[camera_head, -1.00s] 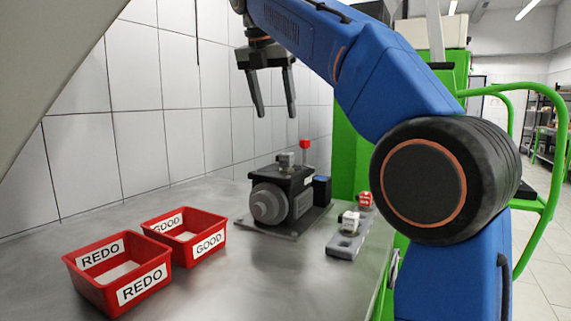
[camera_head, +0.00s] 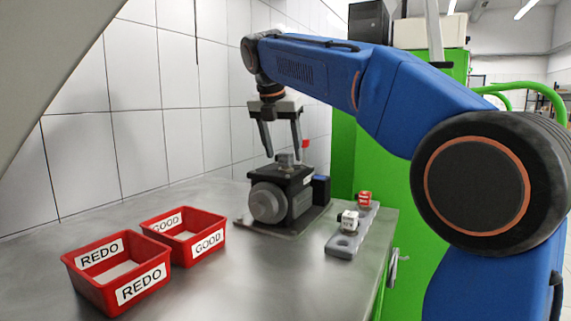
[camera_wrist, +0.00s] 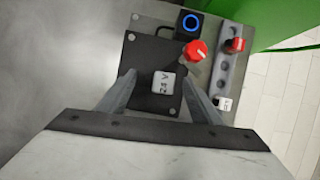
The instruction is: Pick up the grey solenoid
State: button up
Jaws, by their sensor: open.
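The grey solenoid (camera_head: 285,158) sits on top of the dark pump block (camera_head: 284,193). In the wrist view it is a small light-grey cube (camera_wrist: 162,83) marked "24 V" on the dark plate. My gripper (camera_head: 282,154) is open, pointing down over the pump. In the wrist view its fingers (camera_wrist: 160,75) lie to the left and right of the solenoid with gaps on both sides. The fingertips appear near the solenoid's height; I cannot tell how exactly they are level. The gripper holds nothing.
A red knob (camera_wrist: 196,51) stands beside the solenoid, near the right finger. A grey holder (camera_head: 342,245) carries a white cube (camera_head: 349,220) and a red-topped one (camera_head: 364,198). Red REDO (camera_head: 118,296) and GOOD (camera_head: 185,248) bins stand left. The bench front is clear.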

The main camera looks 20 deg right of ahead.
jog(key=shift+x, duration=0.8)
jog(key=shift+c, duration=0.3)
jog(key=c, duration=1.2)
jog(key=shift+r, duration=0.15)
